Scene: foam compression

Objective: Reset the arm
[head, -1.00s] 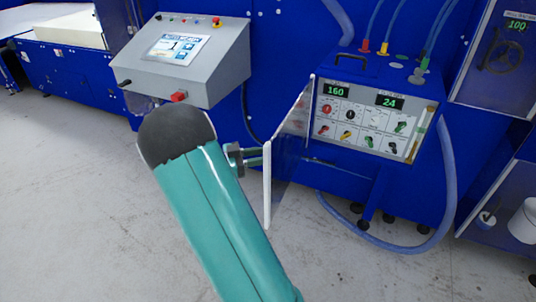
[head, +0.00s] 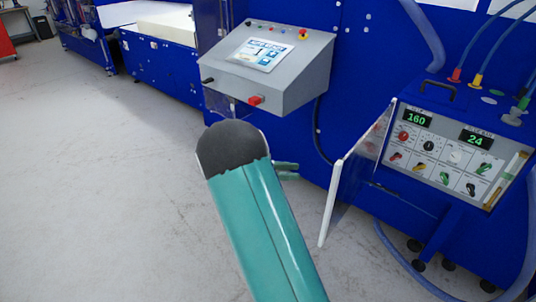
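My teal arm link with its dark grey rounded end rises from the bottom of the head view and stops in the middle, in front of the floor and the blue machine. A small part of what looks like my gripper (head: 287,171) shows just right of the rounded end. The rest is hidden behind the arm, so I cannot tell whether it is open or shut. Nothing held is visible. The arm stands left of the open clear door (head: 352,185) of the control box, with a gap between them.
A grey control panel (head: 268,68) with a screen, a red knob and buttons juts out behind the arm. The control box (head: 450,155) with readings 160 and 24 is at right, with hoses. A foam block (head: 165,27) lies at back left. The floor (head: 110,180) at left is clear.

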